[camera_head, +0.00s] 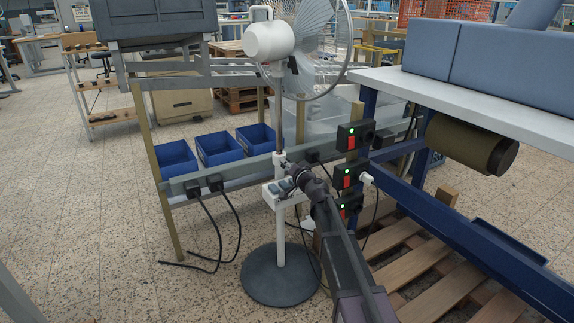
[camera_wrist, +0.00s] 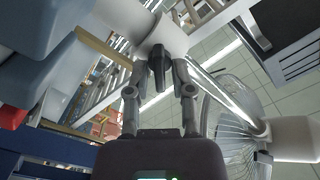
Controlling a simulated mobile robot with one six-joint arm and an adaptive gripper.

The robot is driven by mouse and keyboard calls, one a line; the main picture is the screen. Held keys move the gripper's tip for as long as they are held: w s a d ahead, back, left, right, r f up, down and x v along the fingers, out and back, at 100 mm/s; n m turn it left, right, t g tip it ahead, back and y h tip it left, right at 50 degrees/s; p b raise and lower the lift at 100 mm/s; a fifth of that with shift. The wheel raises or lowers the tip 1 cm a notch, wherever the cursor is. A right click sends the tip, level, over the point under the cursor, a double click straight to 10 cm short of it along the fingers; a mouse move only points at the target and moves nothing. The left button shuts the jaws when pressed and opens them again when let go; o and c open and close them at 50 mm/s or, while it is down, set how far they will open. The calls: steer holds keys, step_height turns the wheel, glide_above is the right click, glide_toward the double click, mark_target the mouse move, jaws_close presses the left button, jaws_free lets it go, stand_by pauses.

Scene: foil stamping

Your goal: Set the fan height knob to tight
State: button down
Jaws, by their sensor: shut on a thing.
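The pedestal fan stands upright, with a white motor housing (camera_head: 269,41), a wire-guarded head tilted upward, a thin pole (camera_head: 279,115) and a round dark base (camera_head: 281,275). In the wrist view, the dark height knob (camera_wrist: 157,72) sticks out from a pale collar (camera_wrist: 155,35) on the pole. My gripper (camera_wrist: 158,66) has one finger on each side of the knob and is shut on it. In the head view, my gripper (camera_head: 287,170) reaches the pole at mid height and mostly hides the knob. The knob's setting cannot be read.
A white control box (camera_head: 276,191) sits on the pole just below my gripper. Black switch boxes with red rockers (camera_head: 350,138) are close to its right. Blue bins (camera_head: 218,148) line the rail behind. Black cables (camera_head: 220,235) hang to the left. A wooden pallet (camera_head: 440,272) lies at right.

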steer(key=m, duration=0.5)
steer(key=shift+w+f, duration=0.1)
stand_by(0.3)
steer(key=c, duration=0.7)
jaws_free()
steer(key=shift+c, duration=0.2)
steer(key=shift+d, duration=0.15)
steer(key=v, duration=1.2)
